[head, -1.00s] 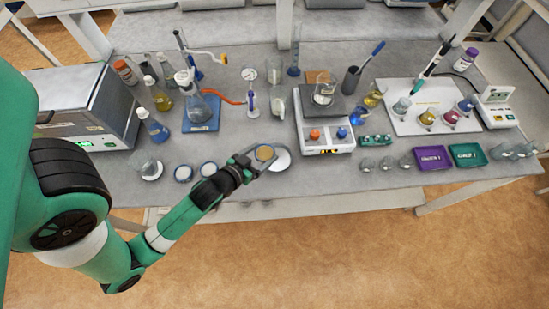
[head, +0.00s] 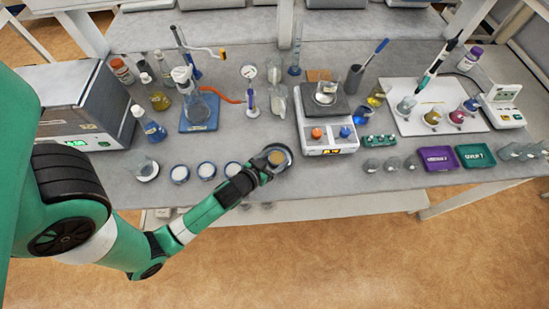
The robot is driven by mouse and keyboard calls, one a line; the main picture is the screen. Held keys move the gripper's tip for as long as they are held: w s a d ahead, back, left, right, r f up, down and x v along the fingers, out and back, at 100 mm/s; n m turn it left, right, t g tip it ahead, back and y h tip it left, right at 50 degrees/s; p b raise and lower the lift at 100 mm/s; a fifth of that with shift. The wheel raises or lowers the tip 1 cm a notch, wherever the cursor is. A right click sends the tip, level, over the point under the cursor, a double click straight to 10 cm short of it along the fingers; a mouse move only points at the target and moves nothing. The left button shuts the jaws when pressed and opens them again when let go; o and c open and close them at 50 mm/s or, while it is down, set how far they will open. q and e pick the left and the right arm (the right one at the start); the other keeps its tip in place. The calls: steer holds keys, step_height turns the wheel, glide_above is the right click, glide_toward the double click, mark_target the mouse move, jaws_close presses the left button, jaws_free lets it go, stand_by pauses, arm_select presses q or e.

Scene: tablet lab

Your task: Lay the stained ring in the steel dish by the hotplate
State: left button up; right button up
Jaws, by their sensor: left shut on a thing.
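The tan, stained-looking round piece (head: 276,158), which I take for the ring, is at the tip of my left gripper (head: 271,162). It overlaps the grey steel dish (head: 288,153) in the head view. The dish is at the front of the bench, left of the hotplate (head: 329,147). My left gripper is shut on the piece; the fingers are small and partly hidden by the wrist. I cannot tell whether the piece touches the dish floor. My right gripper is not in view.
White round dishes (head: 206,170) stand in a row left of my gripper, close to my forearm. A flask on a blue base (head: 199,121) stands behind. Small glassware (head: 371,165) and purple and green trays (head: 436,159) lie to the right.

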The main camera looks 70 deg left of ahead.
arm_select(q)
steer(key=o, duration=1)
steer(key=shift+f, duration=0.15)
steer(key=shift+o, duration=0.2)
steer(key=shift+s+r, duration=0.1)
steer(key=shift+r, duration=0.15)
steer(key=v, duration=1.1)
steer(key=shift+s+d+f, duration=0.1)
steer(key=shift+s+d, duration=0.05)
steer(key=shift+s+r, duration=0.2)
steer(key=shift+r, duration=0.05)
steer(key=shift+w, duration=0.1)
